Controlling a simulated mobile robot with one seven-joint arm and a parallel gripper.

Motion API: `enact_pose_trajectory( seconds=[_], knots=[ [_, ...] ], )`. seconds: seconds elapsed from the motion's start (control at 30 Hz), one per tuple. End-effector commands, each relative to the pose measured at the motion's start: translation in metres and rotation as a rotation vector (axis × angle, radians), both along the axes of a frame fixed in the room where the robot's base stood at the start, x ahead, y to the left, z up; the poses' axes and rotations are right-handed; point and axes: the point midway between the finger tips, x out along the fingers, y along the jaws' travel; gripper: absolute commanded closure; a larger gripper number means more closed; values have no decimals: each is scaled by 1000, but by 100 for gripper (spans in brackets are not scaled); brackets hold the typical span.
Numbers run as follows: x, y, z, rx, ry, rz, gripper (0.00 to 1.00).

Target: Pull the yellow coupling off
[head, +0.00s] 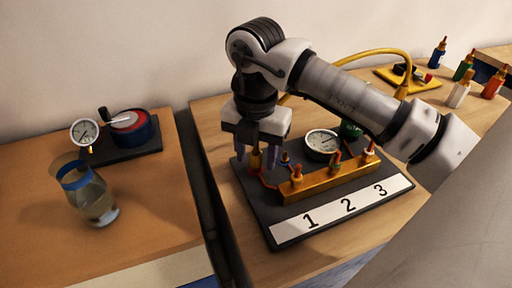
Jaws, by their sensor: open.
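My gripper (258,160) points down over the left part of the dark rig board (262,208). Its two fingers are apart. A yellow hose (385,51) arches behind my arm and comes down at a yellow plate (422,87) at the back right. Its left end is partly hidden behind my gripper and arm.
A brass manifold (312,187) with several red-topped fittings stands right of my gripper, behind a strip (330,212) numbered 1 to 3. A dial gauge (322,143) is behind it. Small bottles (459,94) stand far right. The left table holds a glass jar (97,205) and another gauge (84,133).

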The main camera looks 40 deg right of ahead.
Motion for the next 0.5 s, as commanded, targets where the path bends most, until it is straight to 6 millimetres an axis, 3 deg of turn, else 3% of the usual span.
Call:
enact_pose_trajectory(
  seconds=[0.2, 0.5],
  knots=[
    [0, 0, 0, 0, 0, 0, 55],
    [0, 0, 0, 1, -1, 0, 94]
  ],
)
